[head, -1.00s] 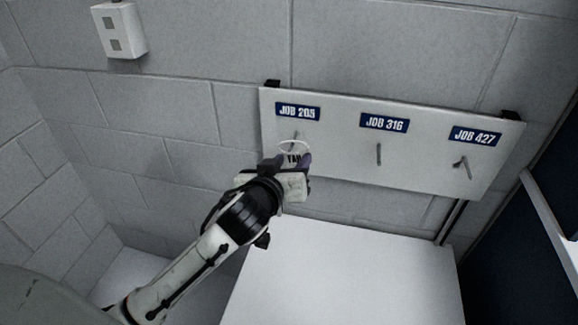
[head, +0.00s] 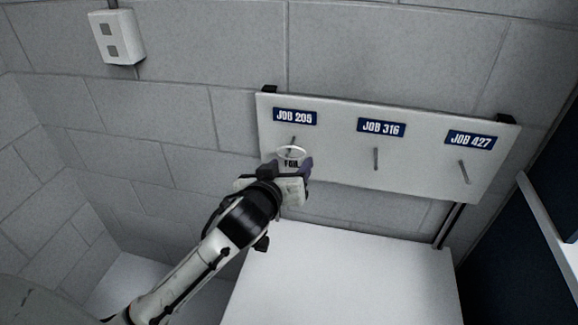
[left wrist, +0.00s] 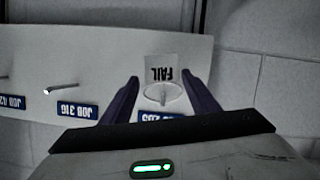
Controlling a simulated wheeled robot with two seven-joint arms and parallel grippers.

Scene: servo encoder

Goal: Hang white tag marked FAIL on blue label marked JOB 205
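The white FAIL tag (head: 291,164) is at the peg under the blue JOB 205 label (head: 295,117), on the white board. Its pale ring (head: 291,152) appears to loop around that peg (head: 293,142), with the tag below it. In the left wrist view the tag (left wrist: 162,70) shows upside down, with the peg inside the ring (left wrist: 160,94). My left gripper (head: 290,165) is just below the peg. Its two fingers (left wrist: 161,85) stand apart on either side of the tag, with visible gaps. The JOB 205 label is partly hidden in the wrist view. My right gripper is not in view.
The board (head: 340,170) also carries labels JOB 316 (head: 382,128) and JOB 427 (head: 470,140), each above an empty peg. A white surface (head: 340,275) lies below the board. A white wall box (head: 115,37) is at upper left.

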